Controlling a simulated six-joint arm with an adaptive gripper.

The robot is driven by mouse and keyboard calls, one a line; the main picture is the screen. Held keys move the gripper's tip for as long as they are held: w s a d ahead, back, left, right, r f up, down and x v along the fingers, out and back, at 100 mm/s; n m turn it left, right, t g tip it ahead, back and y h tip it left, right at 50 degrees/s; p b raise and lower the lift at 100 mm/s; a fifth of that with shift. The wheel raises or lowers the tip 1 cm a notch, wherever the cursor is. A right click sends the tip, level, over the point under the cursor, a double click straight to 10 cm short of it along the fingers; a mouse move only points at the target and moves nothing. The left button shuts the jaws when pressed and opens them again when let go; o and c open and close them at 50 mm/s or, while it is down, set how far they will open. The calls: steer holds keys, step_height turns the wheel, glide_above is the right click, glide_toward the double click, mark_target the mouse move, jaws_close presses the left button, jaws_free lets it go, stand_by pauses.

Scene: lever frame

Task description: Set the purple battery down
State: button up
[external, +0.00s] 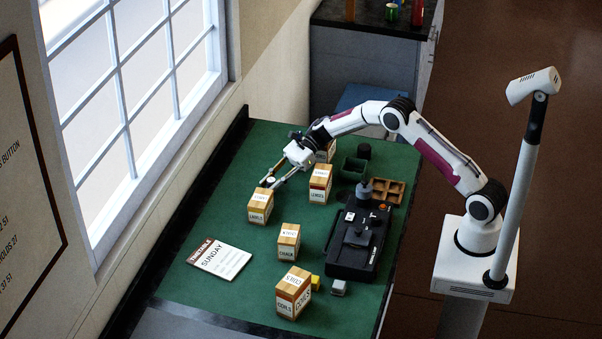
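My gripper (273,183) reaches down and to the left over the far left part of the green table (200,220). Its two fingers look apart, with their tips just above or behind the top of the box marked LABELS (260,212). A small pale spot shows between the fingertips, too small to identify. I cannot make out the purple battery in this view. Whether the fingers hold anything is unclear.
Cardboard boxes stand at LEMONS (320,190), CHALK (287,248) and the front (293,297). A black lever device (350,262), brown compartment tray (388,192) and dark green bin (354,168) are on the right. A SUNDAY sheet (220,258) lies left. Table between boxes is clear.

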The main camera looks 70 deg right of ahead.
steer(key=shift+o, duration=0.5)
steer(key=shift+s+f, duration=0.2)
steer(key=shift+f, duration=0.35)
steer(key=shift+r, duration=0.45)
steer(key=v, duration=0.4)
steer(key=shift+d+r, duration=0.3)
steer(key=shift+r, duration=0.05)
step_height(320, 180, up, 7)
steer(key=shift+s+r, duration=0.1)
steer(key=shift+r, duration=0.05)
